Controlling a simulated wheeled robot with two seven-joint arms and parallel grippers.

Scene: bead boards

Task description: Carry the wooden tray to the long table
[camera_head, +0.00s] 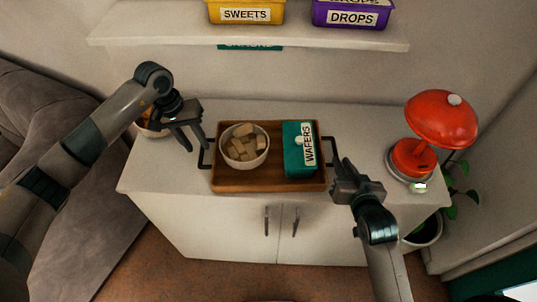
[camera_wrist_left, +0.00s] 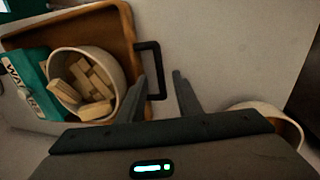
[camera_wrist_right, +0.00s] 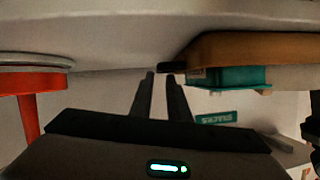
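The wooden tray (camera_head: 225,181) lies on the white cabinet top, with a dark handle at each end. It holds a white bowl (camera_head: 233,159) of light wooden blocks and a teal wafers box (camera_head: 292,165). In the left wrist view the tray (camera_wrist_left: 128,40) and its left handle (camera_wrist_left: 152,68) show. My left gripper (camera_head: 190,146) is open beside that handle, which lies near its fingertips. My right gripper (camera_head: 342,162) is close to the right handle (camera_head: 330,149). In the right wrist view its fingers (camera_wrist_right: 161,76) are slightly apart, with the handle just past their tips. No long table shows.
A red lamp (camera_head: 442,120) stands right of the tray on the cabinet (camera_head: 180,178). A bowl (camera_head: 153,131) is partly hidden behind my left arm. A shelf (camera_head: 170,31) with a sweets bin (camera_head: 245,12) and a drops bin (camera_head: 350,14) hangs above. A grey sofa (camera_head: 85,230) is at left.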

